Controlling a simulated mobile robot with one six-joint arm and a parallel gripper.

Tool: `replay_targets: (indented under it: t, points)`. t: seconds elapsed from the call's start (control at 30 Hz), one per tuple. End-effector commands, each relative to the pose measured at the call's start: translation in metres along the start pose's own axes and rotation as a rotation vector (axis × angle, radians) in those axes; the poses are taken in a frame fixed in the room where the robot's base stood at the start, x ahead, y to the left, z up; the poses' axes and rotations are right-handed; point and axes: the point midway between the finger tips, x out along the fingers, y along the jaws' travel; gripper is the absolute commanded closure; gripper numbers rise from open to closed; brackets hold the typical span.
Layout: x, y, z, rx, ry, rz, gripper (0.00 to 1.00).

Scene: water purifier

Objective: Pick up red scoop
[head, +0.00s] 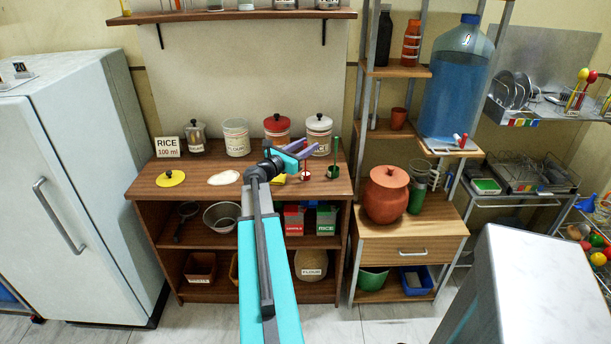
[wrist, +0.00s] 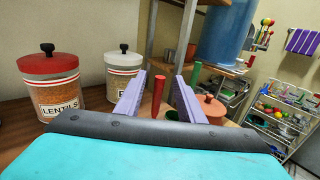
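The red scoop stands upright on the wooden counter, its red handle (head: 306,163) rising from a small round bowl (head: 306,176). The handle also shows in the wrist view (wrist: 158,97), framed between my two purple fingers. My gripper (head: 312,149) is open, with a clear gap on both sides of the handle in the wrist view (wrist: 160,82). I cannot tell whether the fingers are around the handle or still short of it. The scoop's lower part is hidden in the wrist view.
A green scoop (head: 334,155) stands close on the right. A red-lidded lentils jar (wrist: 50,85) and a white-lidded jar (head: 319,134) stand behind. A yellow item (head: 279,180) lies on the counter (head: 145,185) near my arm. A shelf post rises beyond the counter's right end.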

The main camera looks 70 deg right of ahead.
Motion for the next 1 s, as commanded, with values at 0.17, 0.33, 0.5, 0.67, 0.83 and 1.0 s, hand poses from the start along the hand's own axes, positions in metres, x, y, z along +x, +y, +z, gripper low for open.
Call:
replay_targets:
  t: [0.17,0.33,0.5,0.67,0.83,1.0]
  points:
    - [0.022,0.002,0.003,-0.002,0.000,0.000,0.65]
    - [0.036,0.002,0.002,-0.001,0.000,0.000,0.65]
    - [0.039,0.001,0.001,0.000,0.000,0.001,0.65]
    - [0.039,0.001,0.001,0.000,0.000,0.001,0.65]
    - [0.039,0.001,0.001,0.000,0.000,0.001,0.65]
    - [0.039,0.001,0.001,0.000,0.000,0.001,0.66]
